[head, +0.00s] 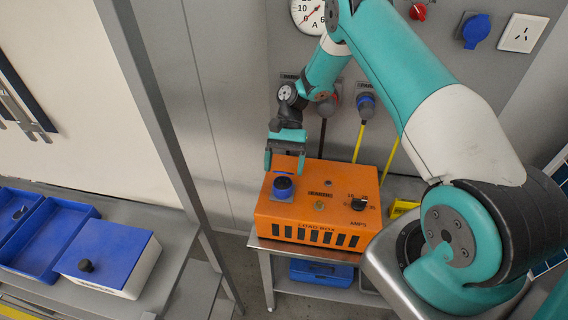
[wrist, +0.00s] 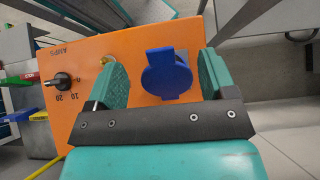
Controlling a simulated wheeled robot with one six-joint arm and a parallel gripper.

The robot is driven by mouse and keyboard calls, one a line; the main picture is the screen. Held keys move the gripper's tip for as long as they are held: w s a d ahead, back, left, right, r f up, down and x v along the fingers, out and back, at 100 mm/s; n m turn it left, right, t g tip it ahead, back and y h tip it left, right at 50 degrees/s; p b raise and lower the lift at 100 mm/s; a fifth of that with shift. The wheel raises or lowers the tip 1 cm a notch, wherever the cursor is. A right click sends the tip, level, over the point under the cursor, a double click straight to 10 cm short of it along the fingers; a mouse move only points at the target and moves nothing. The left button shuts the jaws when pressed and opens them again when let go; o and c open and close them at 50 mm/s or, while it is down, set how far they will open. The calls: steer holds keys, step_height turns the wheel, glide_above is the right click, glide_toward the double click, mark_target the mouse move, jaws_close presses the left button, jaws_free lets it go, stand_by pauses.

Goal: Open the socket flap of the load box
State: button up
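The orange load box (head: 318,213) stands on a small metal table. Its blue socket (head: 283,188) is on the top face at the left. The socket's round blue flap (wrist: 168,80) shows in the wrist view and appears to lie shut over the socket. My gripper (head: 284,161) is above and behind the socket in the head view, pointing down. In the wrist view its two teal fingers are wide apart, with the flap showing between them. Nothing is held. I cannot tell the exact height of the fingers above the box.
A black knob (head: 358,203) is on the box's top at the right. Plugs with cables (head: 365,104) hang on the wall panel behind. A blue lidded box (head: 103,254) and blue trays (head: 46,238) stand on the bench at left. A blue case (head: 321,273) is below the table.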

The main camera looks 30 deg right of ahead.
steer(key=shift+r, duration=0.1)
steer(key=shift+w+r+p, duration=0.2)
steer(key=shift+p, duration=0.15)
steer(key=p+v, duration=0.7)
steer(key=shift+p, duration=0.3)
steer(key=shift+s+f, duration=0.1)
steer(key=shift+f, duration=0.05)
steer(key=shift+c, duration=0.4)
